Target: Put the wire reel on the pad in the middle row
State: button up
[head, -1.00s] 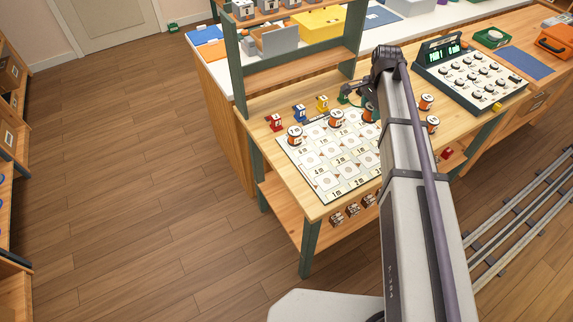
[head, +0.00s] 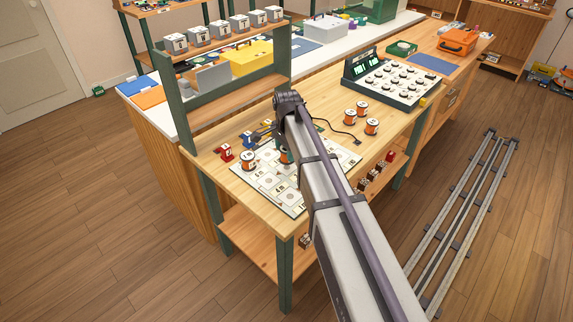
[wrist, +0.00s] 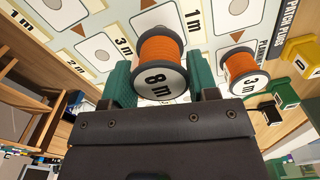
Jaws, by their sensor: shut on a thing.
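My gripper (wrist: 161,78) has its two green fingers on either side of an orange wire reel (wrist: 158,50) marked 8 m, and is shut on it. In the head view the held reel (head: 285,157) shows partly beside my arm, over the mat. The white mat (head: 243,178) carries pads in rows with labels such as 1 m, 2 m and 3 m. A bare pad (wrist: 99,46) shows left of the held reel in the wrist view. I cannot tell whether the held reel touches the mat. My arm hides part of the mat.
A 3 m reel (wrist: 241,72) stands close to the right finger; a reel (head: 248,160) stands at the mat's left corner. Red (head: 226,152) and blue (head: 247,139) blocks line the mat's back. Three reels (head: 361,108) stand right of the mat, near a dial console (head: 395,84).

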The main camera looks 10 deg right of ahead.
notch_tip(320, 180, down, 4)
jog(key=b, duration=0.2)
jog(key=shift+r+b, duration=0.1)
jog(key=shift+b, duration=0.3)
jog(key=shift+r, duration=0.35)
jog(key=shift+f, duration=0.25)
jog(key=o, duration=1)
jog(key=shift+c, duration=0.2)
notch_tip(320, 180, up, 13)
jog(key=p, duration=1.3)
jog(key=shift+f, duration=0.1)
jog(key=shift+s+f, duration=0.1)
